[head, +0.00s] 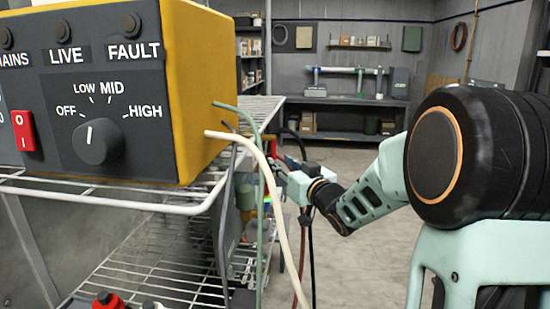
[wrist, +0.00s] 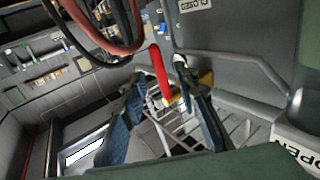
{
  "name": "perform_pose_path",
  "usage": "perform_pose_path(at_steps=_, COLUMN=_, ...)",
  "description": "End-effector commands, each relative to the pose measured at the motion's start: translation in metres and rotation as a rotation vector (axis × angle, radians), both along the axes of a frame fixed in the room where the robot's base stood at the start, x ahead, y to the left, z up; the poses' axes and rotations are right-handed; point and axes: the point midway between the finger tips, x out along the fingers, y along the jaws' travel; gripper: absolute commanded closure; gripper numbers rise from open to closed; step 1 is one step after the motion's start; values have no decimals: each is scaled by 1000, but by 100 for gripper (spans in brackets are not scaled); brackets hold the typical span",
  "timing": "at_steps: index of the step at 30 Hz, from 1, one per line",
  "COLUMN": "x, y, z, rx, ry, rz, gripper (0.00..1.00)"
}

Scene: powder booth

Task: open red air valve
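The red valve handle (wrist: 158,68) shows in the wrist view as a narrow red lever. Its lower end meets a brass-coloured part (wrist: 202,82) beside a grey panel. My gripper (wrist: 159,78) is open, with one dark finger on each side of the handle. I cannot tell whether either finger touches it. In the head view my gripper (head: 283,166) is beyond the yellow control box, beside the rack; cables partly hide it, and the handle is hard to make out there.
The grey panel carries a CLOSED label (wrist: 196,4) and an OPEN label (wrist: 298,138). Dark and reddish hoses (wrist: 105,25) hang near my gripper. The yellow control box (head: 205,85) stands on a white wire rack (head: 150,200), with cables (head: 283,205) hanging beside it.

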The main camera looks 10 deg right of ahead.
Motion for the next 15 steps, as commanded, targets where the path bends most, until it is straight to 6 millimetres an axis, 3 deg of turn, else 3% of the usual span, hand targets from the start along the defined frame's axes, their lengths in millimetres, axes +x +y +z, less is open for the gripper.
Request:
perform_pose_path(at_steps=6, x=37, y=10, z=-1, rx=0, ry=1, rz=1, gripper=72)
perform_pose_path(at_steps=15, x=56, y=16, z=0, rx=-1, ry=1, rz=-1, gripper=72)
